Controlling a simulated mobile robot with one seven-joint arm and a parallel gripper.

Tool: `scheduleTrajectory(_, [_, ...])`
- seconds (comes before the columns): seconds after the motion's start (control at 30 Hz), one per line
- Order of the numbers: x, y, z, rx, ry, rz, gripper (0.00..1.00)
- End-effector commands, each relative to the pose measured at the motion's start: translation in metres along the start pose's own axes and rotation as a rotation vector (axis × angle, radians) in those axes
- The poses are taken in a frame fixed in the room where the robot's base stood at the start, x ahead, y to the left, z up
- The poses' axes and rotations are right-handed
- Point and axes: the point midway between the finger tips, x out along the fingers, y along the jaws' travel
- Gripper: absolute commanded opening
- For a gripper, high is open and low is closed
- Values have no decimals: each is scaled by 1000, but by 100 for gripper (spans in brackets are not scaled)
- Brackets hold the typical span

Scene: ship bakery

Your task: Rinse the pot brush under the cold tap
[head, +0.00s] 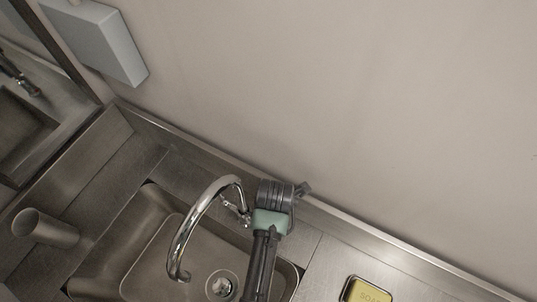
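The chrome tap (190,228) arches over the steel sink (146,240), its spout above the basin near the drain. A small chrome handle (237,208) shows at the tap's base. My dark arm with a grey-green band rises from the bottom edge over the sink's right side. Its end is just right of the tap's base, close to the wall; a small dark part there may be my gripper (303,189). Its fingers are too small and hidden to read. I cannot make out the pot brush. No running water shows at the spout.
A metal cup (45,228) lies or leans on the counter left of the sink. Yellow soap (367,292) sits in a dark dish at the bottom right. A grey-blue box (95,40) is on the wall. The counter between sink and soap is clear.

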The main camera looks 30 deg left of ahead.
Motion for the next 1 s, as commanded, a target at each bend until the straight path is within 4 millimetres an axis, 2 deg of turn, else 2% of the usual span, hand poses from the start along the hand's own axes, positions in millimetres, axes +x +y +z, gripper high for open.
scheduleTrajectory(0.33, [4, 0, 0, 0, -1, 1, 46])
scheduleTrajectory(0.37, [4, 0, 0, 1, -1, 1, 42])
scheduleTrajectory(0.6, [4, 0, 0, 1, 0, -1, 0])
scheduleTrajectory(1.0, [6, -2, -1, 3, 2, -7, 0])
